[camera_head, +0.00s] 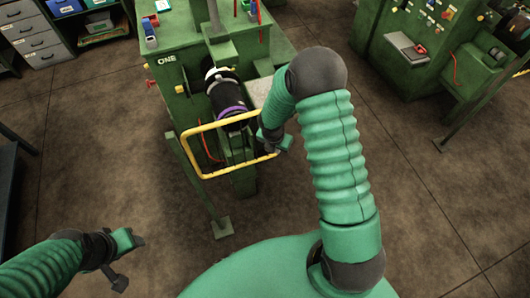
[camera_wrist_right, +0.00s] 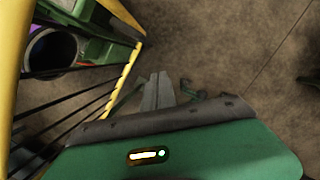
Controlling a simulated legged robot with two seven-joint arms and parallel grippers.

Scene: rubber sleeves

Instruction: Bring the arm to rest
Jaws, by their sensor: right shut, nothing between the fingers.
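My right arm reaches up and bends back toward the machine in the head view. Its gripper (camera_head: 272,145) is just right of the yellow guard frame (camera_head: 190,132). In the right wrist view the two grey fingers (camera_wrist_right: 157,92) are together, with nothing between them and floor beyond. A black sleeve (camera_head: 225,95) with a purple ring sits on the green machine (camera_head: 180,105) marked ONE. Its round end also shows in the right wrist view (camera_wrist_right: 50,48).
The yellow guard (camera_wrist_right: 122,85) is close beside my right gripper in the wrist view. A second green machine (camera_head: 405,70) stands at the upper right. Grey drawers (camera_head: 35,40) stand at the upper left. The brown floor (camera_head: 430,220) is open at the right.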

